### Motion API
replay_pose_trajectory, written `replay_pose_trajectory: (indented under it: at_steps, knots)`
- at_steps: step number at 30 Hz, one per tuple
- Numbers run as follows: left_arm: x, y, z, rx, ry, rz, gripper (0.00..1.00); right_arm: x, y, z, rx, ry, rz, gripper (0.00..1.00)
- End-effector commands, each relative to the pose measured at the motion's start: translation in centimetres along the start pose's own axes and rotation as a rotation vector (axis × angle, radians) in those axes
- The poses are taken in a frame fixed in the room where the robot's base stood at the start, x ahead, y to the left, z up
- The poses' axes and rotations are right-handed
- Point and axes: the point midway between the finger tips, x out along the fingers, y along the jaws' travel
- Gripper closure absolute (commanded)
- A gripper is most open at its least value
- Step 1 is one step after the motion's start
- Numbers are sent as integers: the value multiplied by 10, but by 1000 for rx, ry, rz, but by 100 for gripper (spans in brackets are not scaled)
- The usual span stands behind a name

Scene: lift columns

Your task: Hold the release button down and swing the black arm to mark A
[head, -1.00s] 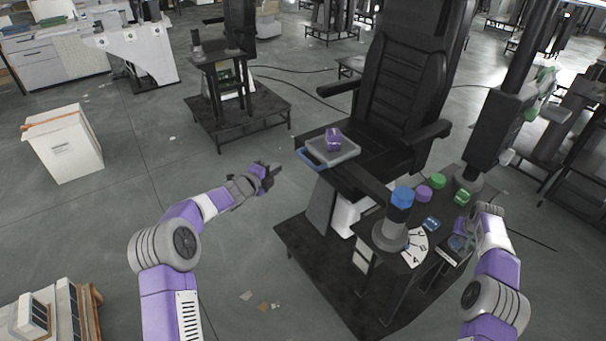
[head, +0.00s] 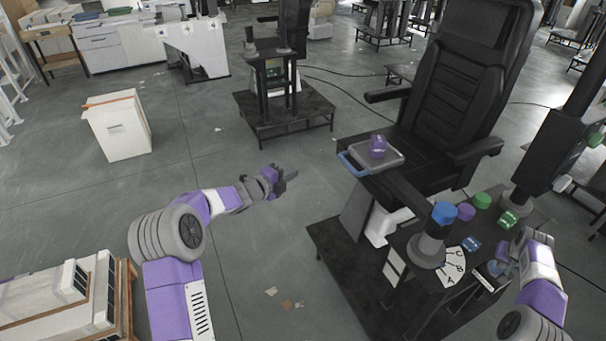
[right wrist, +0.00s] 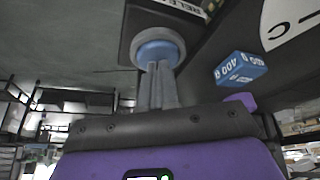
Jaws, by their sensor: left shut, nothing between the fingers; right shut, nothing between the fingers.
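The black arm (head: 408,193) runs from the dark post with the blue cap (head: 443,212) up-left toward the tray. A white dial (head: 456,266) with letters A, B and C lies beside the post; mark A (head: 450,280) is at its near end. The release button (right wrist: 156,54) is a blue disc in a grey ring, beside a partly cut-off label. My right gripper (right wrist: 158,72) is shut with its fingertips at the button; I cannot tell whether it is pressed. It also shows in the head view (head: 503,266). My left gripper (head: 284,184) is shut and empty over the floor, left of the seat.
A grey tray (head: 392,162) with a blue handle holds a purple block (head: 379,146) by the black seat (head: 465,85). A blue box (head: 472,244), a green box (head: 508,219), a purple cylinder (head: 466,212) and a green cylinder (head: 482,201) stand near the post. Floor around my left gripper is clear.

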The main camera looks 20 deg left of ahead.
Motion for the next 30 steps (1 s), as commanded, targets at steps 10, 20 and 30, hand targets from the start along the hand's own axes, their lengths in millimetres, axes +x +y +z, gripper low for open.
replay_pose_trajectory:
  at_steps: [10, 20, 30]
  knots:
    - [0, 0, 0, 0, 0, 0, 100, 1, 0, 1, 0, -4, 0, 100]
    - [-2, -14, 0, 0, 0, 0, 100, -20, 0, -8, 0, -2, 0, 100]
    - [-6, -31, 0, 0, 0, 0, 100, -47, 0, -20, 0, -1, 0, 100]
